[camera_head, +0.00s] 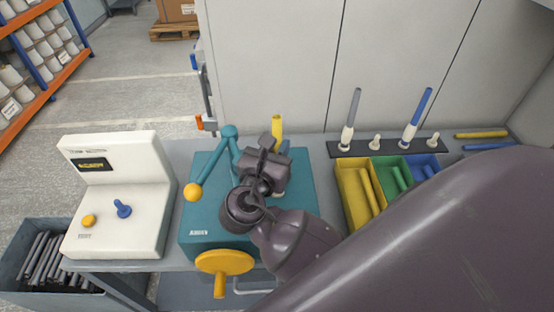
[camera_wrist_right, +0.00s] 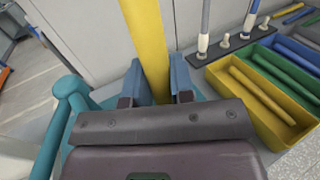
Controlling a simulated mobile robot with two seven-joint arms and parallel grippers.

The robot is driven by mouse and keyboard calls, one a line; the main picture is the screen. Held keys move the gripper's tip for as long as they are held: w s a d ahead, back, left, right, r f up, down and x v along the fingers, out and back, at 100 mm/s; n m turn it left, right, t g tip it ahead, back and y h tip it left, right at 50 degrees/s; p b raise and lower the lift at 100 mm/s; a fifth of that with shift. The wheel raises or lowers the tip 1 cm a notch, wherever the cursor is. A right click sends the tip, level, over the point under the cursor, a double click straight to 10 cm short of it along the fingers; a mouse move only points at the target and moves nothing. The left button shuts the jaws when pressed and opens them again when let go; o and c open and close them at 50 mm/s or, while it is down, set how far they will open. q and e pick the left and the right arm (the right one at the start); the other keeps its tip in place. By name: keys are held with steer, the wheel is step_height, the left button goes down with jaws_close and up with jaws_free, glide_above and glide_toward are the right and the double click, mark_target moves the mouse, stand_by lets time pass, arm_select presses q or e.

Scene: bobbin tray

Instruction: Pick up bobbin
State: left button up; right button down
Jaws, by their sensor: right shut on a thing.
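A yellow bobbin (camera_head: 277,126) stands up above the teal machine (camera_head: 198,218), its lower part hidden behind my right gripper. In the right wrist view the yellow bobbin (camera_wrist_right: 148,38) runs up between the two blue fingers. My right gripper (camera_wrist_right: 157,75) is shut on it. In the head view the right gripper (camera_head: 279,152) is over the machine, with its fingers mostly hidden by the wrist. I cannot tell whether the bobbin's lower end touches anything. My left gripper is not in view.
A tray with yellow (camera_head: 346,188), green (camera_head: 384,165) and blue compartments holds several coloured bobbins. Behind it a dark rack (camera_head: 390,148) carries upright grey and blue bobbins on pegs. A white console (camera_head: 115,225) stands left; the machine has a teal lever (camera_head: 212,165) and yellow handwheel (camera_head: 224,262).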

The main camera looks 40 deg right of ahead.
arm_select(q)
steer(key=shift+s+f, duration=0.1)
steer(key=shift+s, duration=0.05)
steer(key=p, duration=0.1)
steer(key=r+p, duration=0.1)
steer(key=p, duration=0.1)
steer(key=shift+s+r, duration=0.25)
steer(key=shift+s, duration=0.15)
arm_select(e)
step_height(320, 180, up, 20)
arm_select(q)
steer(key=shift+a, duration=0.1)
